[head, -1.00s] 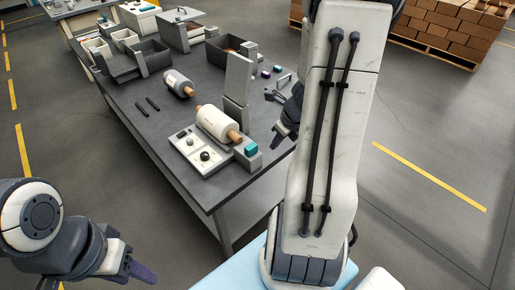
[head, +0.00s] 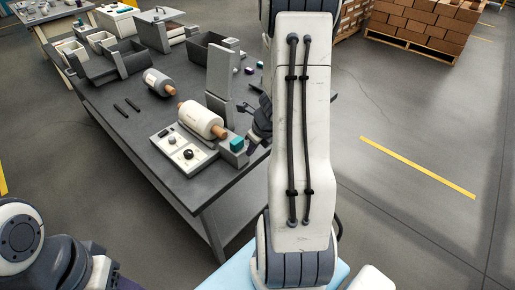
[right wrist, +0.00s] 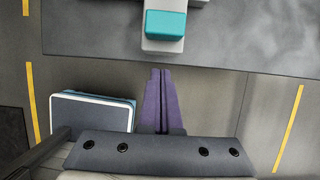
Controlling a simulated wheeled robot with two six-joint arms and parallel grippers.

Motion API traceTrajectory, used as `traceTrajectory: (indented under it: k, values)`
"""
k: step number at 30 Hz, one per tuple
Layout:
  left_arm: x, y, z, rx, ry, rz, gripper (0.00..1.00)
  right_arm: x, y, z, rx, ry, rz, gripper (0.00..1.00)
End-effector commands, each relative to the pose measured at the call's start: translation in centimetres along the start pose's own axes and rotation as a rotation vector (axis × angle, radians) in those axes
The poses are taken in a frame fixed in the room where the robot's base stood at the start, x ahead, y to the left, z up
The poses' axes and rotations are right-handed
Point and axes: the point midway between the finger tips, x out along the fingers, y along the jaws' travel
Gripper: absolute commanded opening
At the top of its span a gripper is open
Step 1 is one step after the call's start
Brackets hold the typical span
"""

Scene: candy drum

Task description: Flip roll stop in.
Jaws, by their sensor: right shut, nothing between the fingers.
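A white roll (head: 201,119) with wooden ends lies at the machine on the table's near end. Beside its near end, a grey block carries a teal piece (head: 237,144), which I take for the roll stop. The teal piece also shows at the top of the right wrist view (right wrist: 166,24). My right gripper (head: 254,138) is just right of it, partly hidden by my arm. In the right wrist view its purple fingers (right wrist: 160,71) are together and empty, apart from the block. My left gripper (head: 122,284) is low at the left, mostly cut off.
A control panel with knobs (head: 182,150) is left of the stop. A grey upright plate (head: 220,70) stands behind the roll. A second roll (head: 159,83), two dark rods (head: 127,106) and grey bins are farther back. The table's right edge is close to my right gripper.

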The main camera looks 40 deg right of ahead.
Motion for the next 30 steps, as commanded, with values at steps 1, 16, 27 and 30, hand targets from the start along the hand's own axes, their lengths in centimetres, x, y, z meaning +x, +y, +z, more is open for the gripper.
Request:
traceTrajectory:
  k: [1, 16, 27, 30]
  values:
    - [-1.1, 0.1, -0.2, 0.000, 0.003, 0.000, 0.50, -0.4, 0.1, 1.2, -0.007, -0.001, 0.000, 0.00]
    - [-1.8, 0.1, -0.2, 0.000, 0.003, 0.000, 0.50, 0.7, 0.0, 3.2, -0.002, -0.002, -0.002, 0.00]
    - [-4.7, 0.3, -0.3, 0.000, 0.003, 0.000, 0.50, 1.6, 0.0, 6.8, -0.005, -0.001, 0.000, 0.00]
    - [-5.3, 0.4, -0.4, 0.000, 0.003, 0.000, 0.50, 2.1, 0.0, 7.7, -0.003, -0.001, -0.001, 0.00]
